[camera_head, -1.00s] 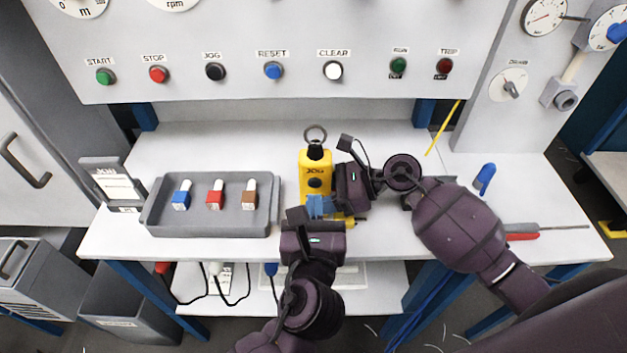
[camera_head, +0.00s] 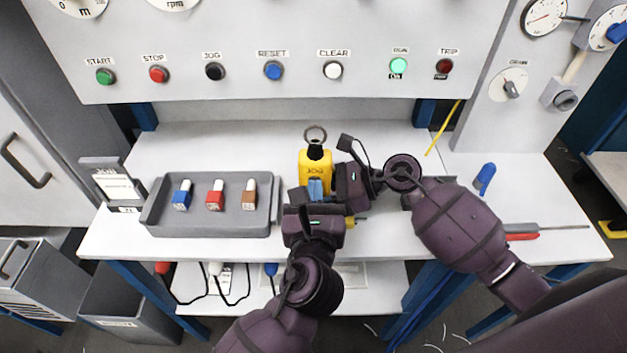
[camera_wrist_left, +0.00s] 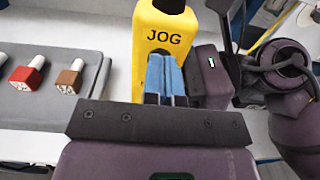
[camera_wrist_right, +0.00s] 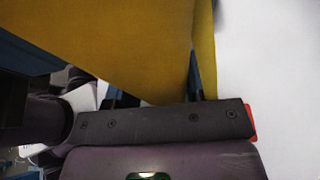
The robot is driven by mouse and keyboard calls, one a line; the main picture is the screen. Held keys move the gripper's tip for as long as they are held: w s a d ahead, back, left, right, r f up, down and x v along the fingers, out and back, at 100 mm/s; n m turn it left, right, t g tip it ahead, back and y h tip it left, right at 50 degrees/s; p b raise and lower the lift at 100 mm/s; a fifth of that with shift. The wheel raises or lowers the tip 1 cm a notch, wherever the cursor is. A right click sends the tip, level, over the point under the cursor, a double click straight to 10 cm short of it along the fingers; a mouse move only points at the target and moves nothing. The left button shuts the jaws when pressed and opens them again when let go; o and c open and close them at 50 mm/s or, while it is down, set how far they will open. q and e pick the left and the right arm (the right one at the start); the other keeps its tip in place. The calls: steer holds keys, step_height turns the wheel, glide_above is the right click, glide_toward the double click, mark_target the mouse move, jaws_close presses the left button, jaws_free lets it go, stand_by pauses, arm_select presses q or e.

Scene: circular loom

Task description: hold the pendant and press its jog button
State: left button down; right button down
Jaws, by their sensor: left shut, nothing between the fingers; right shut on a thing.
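The jog button is hidden behind these fingertips, so contact cannot be seen for certain.
A grey tray (camera_head: 150,217) with blue, red and brown-based pieces lies left of the pendant. The panel behind carries several buttons and a lit green RUN lamp (camera_head: 398,65). A blue object (camera_head: 484,178) and a red-handled tool (camera_head: 522,237) lie on the right.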

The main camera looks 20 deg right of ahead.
arm_select(q)
steer(key=shift+s, duration=0.1)
steer(key=shift+v, duration=1.95)
stand_by(4.1)
steer(key=v, duration=0.5)
steer(key=shift+x, duration=2.9)
